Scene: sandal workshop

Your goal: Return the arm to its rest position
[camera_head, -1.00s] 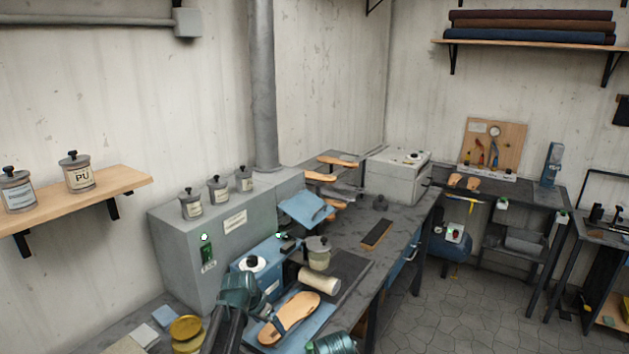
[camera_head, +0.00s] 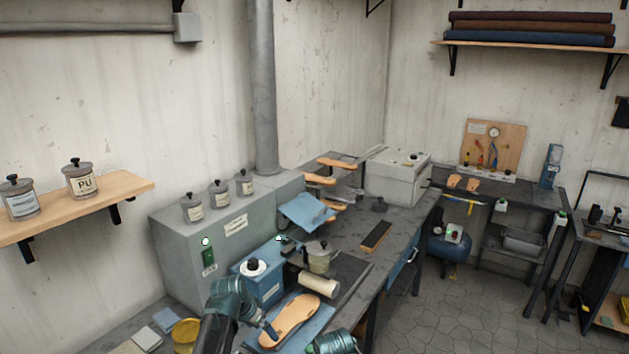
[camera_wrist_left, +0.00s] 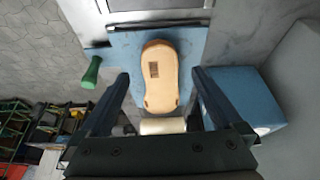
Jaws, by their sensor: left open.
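My left arm comes in from the lower left in the head view. My left gripper (camera_head: 269,331) is open and empty beside the left edge of a tan sandal sole (camera_head: 291,320). The sole lies on a blue mat (camera_head: 322,318) on the workbench. In the left wrist view my two dark fingers stand wide apart (camera_wrist_left: 160,82), with the sole (camera_wrist_left: 161,95) seen between them and nothing held. The sole has a small dark mark near one end. My right gripper is not visible.
A blue box (camera_head: 262,285), a lidded pot (camera_head: 318,257) and a pale roll (camera_head: 319,285) stand close by on the bench. A grey cabinet (camera_head: 180,256) rises behind my left arm. A yellow tin (camera_head: 186,334) sits at the lower left. A green-handled item (camera_wrist_left: 92,73) shows in the left wrist view.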

